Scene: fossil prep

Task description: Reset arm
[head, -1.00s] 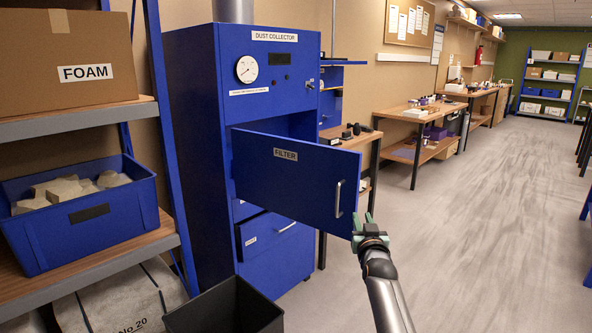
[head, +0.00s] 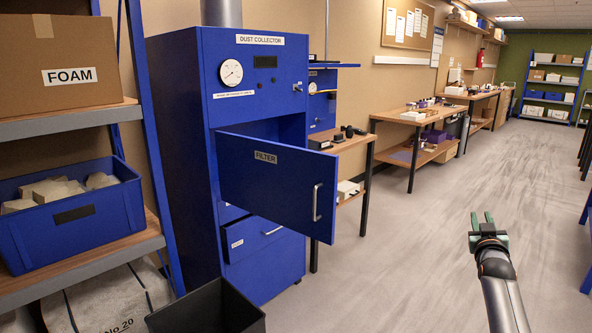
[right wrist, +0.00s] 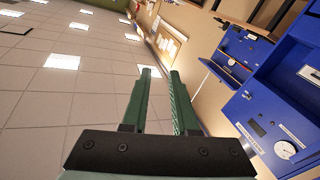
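My right gripper (head: 483,221) is out over the open floor, to the right of the dust collector and clear of it. Its green fingers stand apart with nothing between them; the right wrist view also shows the empty fingers (right wrist: 160,72). The blue dust collector (head: 258,75) has its FILTER door (head: 270,195) swung open, with a metal handle (head: 317,202) on its right side. A drawer (head: 262,232) under the door is partly pulled out. My left gripper is not in view.
A shelf at the left holds a FOAM box (head: 70,50) and a blue bin (head: 75,225) of pale blocks. A dark open bin (head: 205,308) stands before the collector. Workbenches (head: 415,116) line the wall.

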